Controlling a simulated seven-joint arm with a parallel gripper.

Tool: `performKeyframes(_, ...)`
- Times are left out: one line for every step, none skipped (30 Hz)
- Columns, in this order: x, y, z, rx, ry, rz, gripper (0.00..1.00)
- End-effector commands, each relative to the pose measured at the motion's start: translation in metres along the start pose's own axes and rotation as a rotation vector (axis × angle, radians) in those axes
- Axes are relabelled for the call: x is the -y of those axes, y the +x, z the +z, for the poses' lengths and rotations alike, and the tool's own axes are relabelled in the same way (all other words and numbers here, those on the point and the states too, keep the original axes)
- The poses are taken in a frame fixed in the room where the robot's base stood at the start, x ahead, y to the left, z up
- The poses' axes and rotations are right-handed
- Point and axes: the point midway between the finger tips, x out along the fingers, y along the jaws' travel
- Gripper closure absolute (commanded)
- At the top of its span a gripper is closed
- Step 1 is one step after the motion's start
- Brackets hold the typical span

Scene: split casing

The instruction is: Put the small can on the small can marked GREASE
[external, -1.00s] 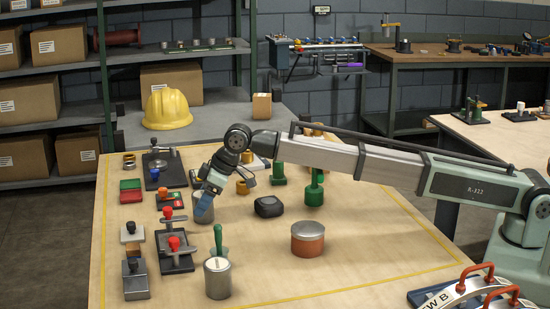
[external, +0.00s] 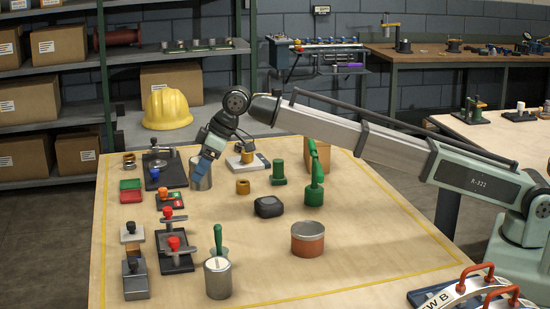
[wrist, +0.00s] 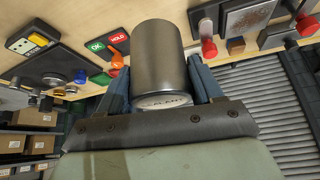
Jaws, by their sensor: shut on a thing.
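My gripper (external: 207,166) is shut on a small grey can (external: 201,177), above the far left part of the table. In the wrist view the can (wrist: 157,58) sits between the blue fingers; its near end carries a pale disc with lettering I cannot read surely. A second small grey can (external: 218,281) stands upright at the front left of the table, apart from my gripper, with a pale mark on its top. I cannot read GREASE on it.
Red-knobbed clamps (external: 175,252) and a grey block (external: 135,280) stand left of the front can. A green-handled tool (external: 218,242) stands just behind it. A black lump (external: 268,207) and a green oil can (external: 314,192) stand farther back. The table's front middle is clear.

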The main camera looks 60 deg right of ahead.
Motion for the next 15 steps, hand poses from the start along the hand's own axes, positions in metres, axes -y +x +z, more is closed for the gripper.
performKeyframes(0.007,0.0,-0.001,0.0,-0.006,-0.004,0.74)
performKeyframes(0.012,0.0,-0.002,0.0,-0.011,-0.007,0.74)
performKeyframes(0.02,0.0,-0.003,0.0,-0.019,-0.011,0.74)
performKeyframes(0.028,0.0,-0.004,0.0,-0.026,-0.016,0.74)
performKeyframes(0.036,-0.001,-0.005,0.0,-0.034,-0.02,0.74)
performKeyframes(0.05,-0.002,-0.007,0.0,-0.048,-0.028,0.74)
performKeyframes(0.061,-0.003,-0.009,0.0,-0.058,-0.034,0.74)
performKeyframes(0.073,-0.004,-0.011,0.0,-0.069,-0.041,0.74)
performKeyframes(0.09,-0.007,-0.013,0.0,-0.085,-0.05,0.74)
performKeyframes(0.103,-0.009,-0.015,0.0,-0.098,-0.057,0.74)
performKeyframes(0.117,-0.012,-0.016,-0.001,-0.11,-0.064,0.74)
performKeyframes(0.134,-0.016,-0.018,-0.001,-0.126,-0.073,0.74)
performKeyframes(0.147,-0.019,-0.02,-0.002,-0.139,-0.08,0.74)
performKeyframes(0.16,-0.022,-0.021,-0.002,-0.151,-0.087,0.74)
performKeyframes(0.177,-0.027,-0.022,-0.002,-0.167,-0.096,0.74)
